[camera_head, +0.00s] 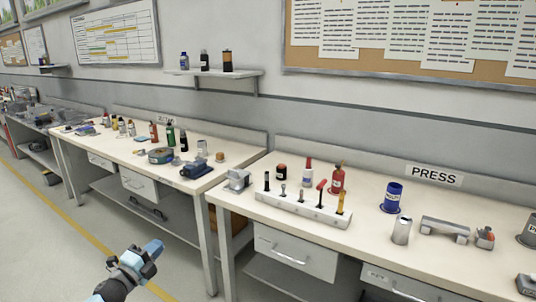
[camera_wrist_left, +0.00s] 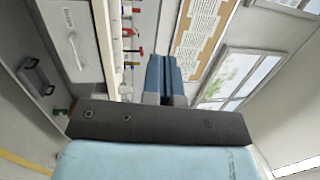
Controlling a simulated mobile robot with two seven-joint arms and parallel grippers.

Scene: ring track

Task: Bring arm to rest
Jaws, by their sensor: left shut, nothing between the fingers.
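My left gripper (camera_head: 152,247) is low in the head view, out over the floor in front of the benches. It points up and to the right and holds nothing. In the left wrist view its two blue fingers (camera_wrist_left: 164,76) are together, with no object between them. The gripper is apart from the bench in the head view. My right gripper does not show in either view.
The PRESS bench (camera_head: 378,252) stands at the right, with a white tool rack (camera_head: 300,207), a blue can (camera_head: 392,197) and a metal cup (camera_head: 401,231). Another bench (camera_head: 130,150) with bottles stands behind left. The floor (camera_head: 60,250) at the left is clear.

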